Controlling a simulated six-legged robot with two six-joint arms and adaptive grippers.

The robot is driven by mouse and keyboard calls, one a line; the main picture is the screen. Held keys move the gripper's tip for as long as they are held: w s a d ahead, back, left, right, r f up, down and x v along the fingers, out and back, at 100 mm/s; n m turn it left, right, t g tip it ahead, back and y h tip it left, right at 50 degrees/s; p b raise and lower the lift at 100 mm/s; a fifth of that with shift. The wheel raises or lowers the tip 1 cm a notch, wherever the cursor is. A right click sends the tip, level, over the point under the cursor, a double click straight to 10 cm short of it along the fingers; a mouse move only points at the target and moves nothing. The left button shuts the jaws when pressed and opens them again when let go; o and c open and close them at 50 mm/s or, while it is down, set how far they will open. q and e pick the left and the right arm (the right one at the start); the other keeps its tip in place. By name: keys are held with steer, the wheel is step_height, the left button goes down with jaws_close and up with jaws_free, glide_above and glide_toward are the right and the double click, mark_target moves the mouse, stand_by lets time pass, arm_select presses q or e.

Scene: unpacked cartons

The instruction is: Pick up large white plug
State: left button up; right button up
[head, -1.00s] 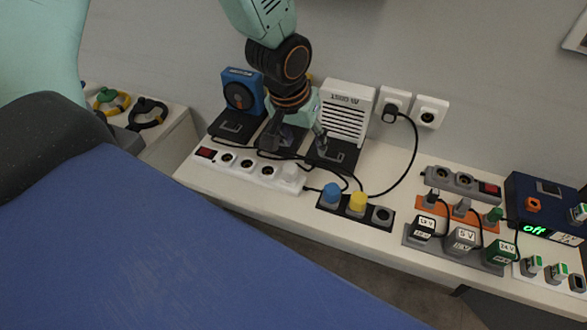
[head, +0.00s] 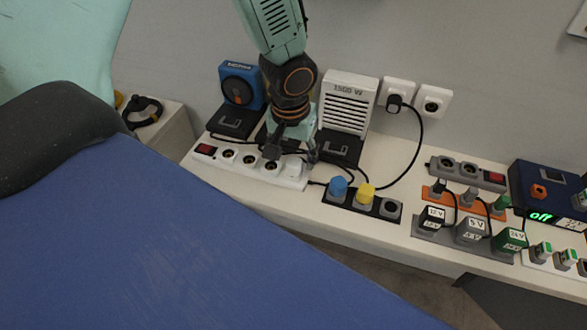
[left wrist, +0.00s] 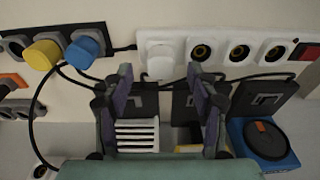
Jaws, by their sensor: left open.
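The large white plug (head: 292,168) sits in the right end socket of a white power strip (head: 228,165). In the left wrist view the plug (left wrist: 158,62) is at the top centre, at one end of the strip (left wrist: 184,50). My left gripper (head: 293,153) is open, just behind and above the plug in the head view. In the left wrist view my left gripper (left wrist: 160,75) has its two fingers apart, with the plug roughly in line with the gap. I see nothing held, and contact with the plug cannot be told. My right gripper is not in view.
Blue (head: 338,187) and yellow (head: 365,193) plugs stand in a black strip to the right. Behind the gripper are a blue fan (head: 240,88) and a white heater (head: 346,102). Black cables run close behind the white strip. Wall sockets and more adapters are farther right.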

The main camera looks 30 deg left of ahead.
arm_select(q)
step_height(320, 180, down, 2)
steer(key=shift+w+f, duration=0.1)
steer(key=shift+w+a+f, duration=0.15)
steer(key=shift+a+f, duration=0.05)
steer(key=shift+f, duration=0.05)
steer(key=shift+d+r, duration=0.15)
steer(key=shift+d, duration=0.05)
steer(key=c, duration=0.4)
steer(key=shift+a, duration=0.15)
steer(key=c, duration=0.4)
jaws_close()
